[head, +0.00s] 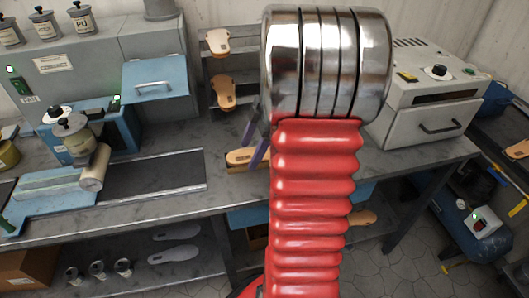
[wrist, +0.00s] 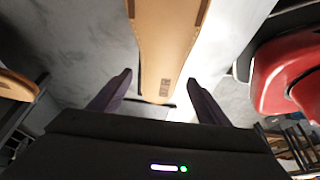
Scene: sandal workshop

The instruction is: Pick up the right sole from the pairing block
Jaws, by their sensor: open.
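A tan sole (head: 240,157) lies on a low brown block, seemingly the pairing block (head: 236,168), on the bench in the head view. My arm hides its right part and whatever is beside it. In the wrist view a tan sole (wrist: 165,45) with dark brown side strips runs down from the top edge. My gripper (wrist: 160,82) is open, with one dark purple finger on each side of the sole's rounded near end. No contact shows. In the head view my gripper (head: 253,142) is just above the block, partly behind my arm.
A rack behind holds tan soles (head: 217,42) (head: 223,92). A grey oven-like machine (head: 430,95) stands at the right. A blue press (head: 85,135) and a dark strip (head: 150,177) are at the left. Grey insoles (head: 173,254) lie on the lower shelf.

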